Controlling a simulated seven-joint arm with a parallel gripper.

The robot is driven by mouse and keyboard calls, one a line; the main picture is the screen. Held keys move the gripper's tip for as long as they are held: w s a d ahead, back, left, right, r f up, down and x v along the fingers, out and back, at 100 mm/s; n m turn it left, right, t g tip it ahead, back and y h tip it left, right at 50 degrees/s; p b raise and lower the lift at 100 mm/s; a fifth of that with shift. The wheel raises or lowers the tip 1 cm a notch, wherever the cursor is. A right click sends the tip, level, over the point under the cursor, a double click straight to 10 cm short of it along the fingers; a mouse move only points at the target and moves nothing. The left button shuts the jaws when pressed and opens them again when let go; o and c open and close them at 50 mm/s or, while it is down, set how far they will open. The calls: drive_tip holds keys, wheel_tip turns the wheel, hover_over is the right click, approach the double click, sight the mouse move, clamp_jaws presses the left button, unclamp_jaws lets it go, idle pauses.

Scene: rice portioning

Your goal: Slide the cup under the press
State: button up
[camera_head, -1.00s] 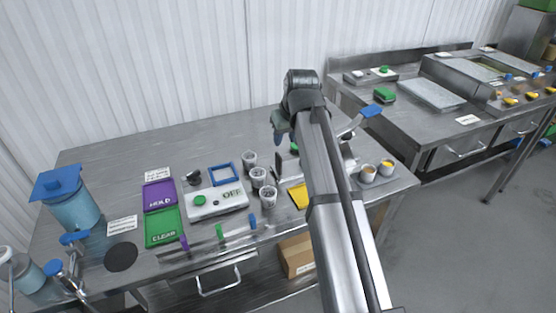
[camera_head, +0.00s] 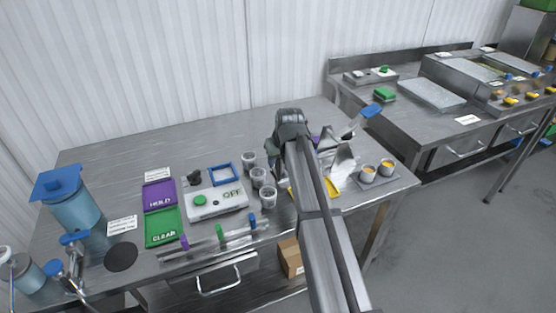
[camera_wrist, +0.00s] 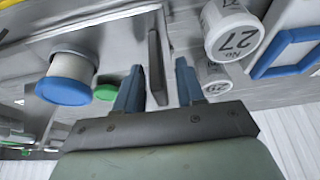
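Three grey cups stand in a row on the steel table, the far cup (camera_head: 249,158), the middle cup (camera_head: 258,177) and the near cup (camera_head: 268,197). The wrist view shows a white cup marked 27 (camera_wrist: 234,34) and another marked 29 (camera_wrist: 215,82), to the right of my fingers. My gripper (camera_wrist: 158,82) is open, its blue fingers apart around a thin dark upright bar (camera_wrist: 156,60); no contact shows. A blue-capped white cylinder (camera_wrist: 68,78) and a green knob (camera_wrist: 106,92) are left of the fingers. I cannot tell which part is the press; my arm hides that area.
Left of the cups are a control box reading OFF (camera_head: 218,202), a blue square frame (camera_head: 224,173), a purple HOLD mat (camera_head: 159,195) and a green CLEAR mat (camera_head: 164,228). Two filled cups (camera_head: 378,171) stand on a tray at right. Angled metal plates (camera_head: 340,162) rise beside my arm.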

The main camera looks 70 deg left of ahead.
drive_tip(key=shift+a+f, duration=0.1)
drive_tip(key=shift+f, duration=0.15)
clamp_jaws()
idle(0.6)
